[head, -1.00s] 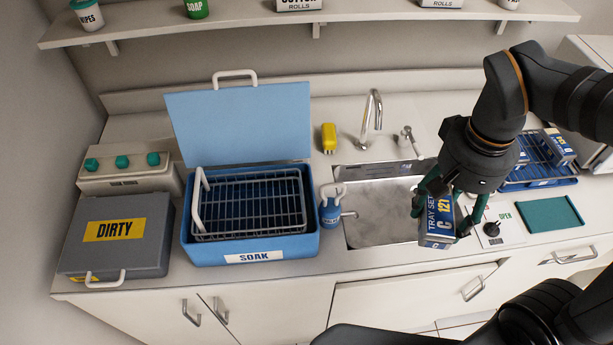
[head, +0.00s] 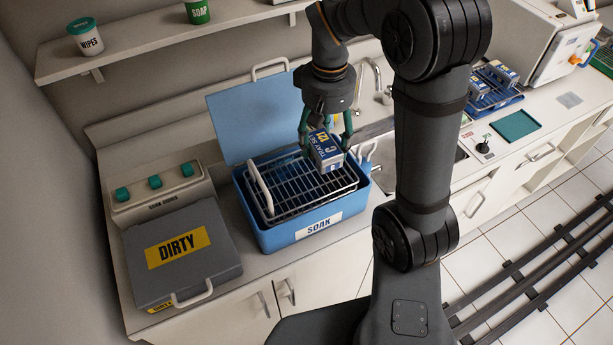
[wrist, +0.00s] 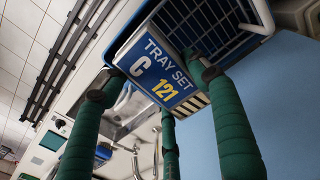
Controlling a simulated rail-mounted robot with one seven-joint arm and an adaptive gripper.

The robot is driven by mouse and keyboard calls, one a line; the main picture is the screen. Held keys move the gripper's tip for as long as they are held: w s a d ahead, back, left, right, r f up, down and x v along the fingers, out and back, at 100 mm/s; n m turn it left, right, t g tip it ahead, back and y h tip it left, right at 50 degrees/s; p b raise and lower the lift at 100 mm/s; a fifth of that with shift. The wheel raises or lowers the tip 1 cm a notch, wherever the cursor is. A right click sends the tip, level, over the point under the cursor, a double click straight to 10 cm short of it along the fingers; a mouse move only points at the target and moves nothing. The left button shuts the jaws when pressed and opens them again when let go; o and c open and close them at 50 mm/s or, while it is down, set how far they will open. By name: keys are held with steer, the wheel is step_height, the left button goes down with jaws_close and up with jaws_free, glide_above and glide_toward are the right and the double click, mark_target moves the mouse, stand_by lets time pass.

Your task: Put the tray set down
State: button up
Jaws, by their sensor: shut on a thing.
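My gripper (head: 327,140) is shut on the tray set (head: 325,152), a small blue and white box. In the wrist view the tray set (wrist: 160,62) reads "TRAY SET C 121", with green fingers around it. In the head view it is over the right part of the blue SOAK tub (head: 300,232). A wire basket (head: 290,190) sits in the tub, and the tub's lid (head: 245,115) stands open behind. The box looks held above the basket; whether its lower edge touches the wires I cannot tell.
A grey DIRTY case (head: 180,255) stands left of the tub, with a control box with green knobs (head: 155,182) behind it. The sink (head: 385,150) is to the right. A blue rack with boxes (head: 490,90) and a green mat (head: 515,125) lie farther right.

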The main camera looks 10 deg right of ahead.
mark_target(301, 173)
steer(key=shift+w+d+f, duration=0.15)
steer(key=shift+w+d, duration=0.1)
steer(key=shift+w, duration=0.25)
steer(key=shift+w+d+f, duration=0.15)
steer(key=shift+w+f, duration=0.05)
steer(key=shift+f, duration=0.05)
step_height(301, 173, down, 9)
steer(key=shift+f, duration=0.15)
steer(key=shift+w+f, duration=0.1)
steer(key=shift+f, duration=0.15)
steer(key=shift+f, duration=0.15)
steer(key=o, duration=1.4)
